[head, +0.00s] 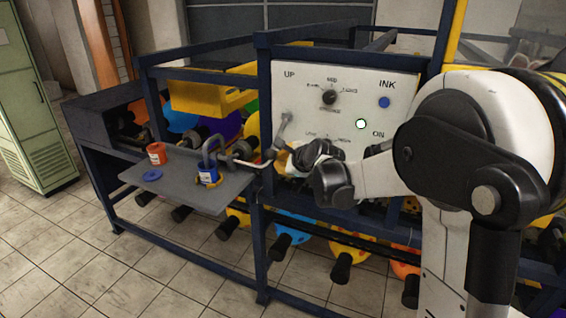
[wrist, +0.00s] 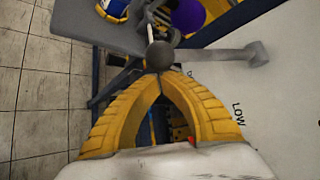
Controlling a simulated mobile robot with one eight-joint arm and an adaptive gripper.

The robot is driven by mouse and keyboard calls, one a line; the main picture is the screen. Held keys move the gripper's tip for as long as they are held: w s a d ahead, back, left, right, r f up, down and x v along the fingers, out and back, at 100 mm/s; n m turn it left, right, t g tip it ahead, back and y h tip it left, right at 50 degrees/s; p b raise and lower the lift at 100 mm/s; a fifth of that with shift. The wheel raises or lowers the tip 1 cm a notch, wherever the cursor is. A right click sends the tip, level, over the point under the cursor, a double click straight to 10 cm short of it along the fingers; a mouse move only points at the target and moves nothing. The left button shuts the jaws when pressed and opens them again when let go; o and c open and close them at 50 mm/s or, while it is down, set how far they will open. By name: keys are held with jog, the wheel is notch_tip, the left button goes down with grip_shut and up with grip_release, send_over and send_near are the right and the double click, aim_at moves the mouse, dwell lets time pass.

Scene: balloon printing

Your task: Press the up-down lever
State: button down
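The up-down lever (head: 283,126) is a grey bar on the white control panel (head: 345,85), below the UP label. In the wrist view the lever (wrist: 215,55) runs left from its mount on the panel to a dark round knob (wrist: 160,55). My gripper (head: 284,156) is just below the lever in the head view. In the wrist view my gripper's (wrist: 160,77) yellow fingers arch together and their tips meet right at the knob's near edge. The gripper looks shut, with nothing seen between the tips. I cannot tell whether they touch the knob.
A grey shelf (head: 195,187) left of the panel holds an orange-red pot (head: 157,153) and a blue pot (head: 207,175). A black dial (head: 330,97) and a blue button (head: 384,102) are on the panel. Dark blue frame bars surround it.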

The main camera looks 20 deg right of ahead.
jog(key=shift+s+a+r+g+p, duration=0.2)
jog(key=shift+s+r+g+p, duration=0.15)
jog(key=shift+p, duration=0.25)
jog(key=shift+w+r, duration=0.1)
notch_tip(320, 180, up, 15)
jog(key=s+a+m+g+y+p, duration=0.1)
jog(key=m+g+y+p, duration=0.4)
jog(key=p, duration=0.8)
jog(key=shift+r+g+y, duration=0.15)
jog(key=shift+g+y, duration=0.35)
jog(key=shift+g, duration=0.55)
jog(key=shift+s, duration=0.1)
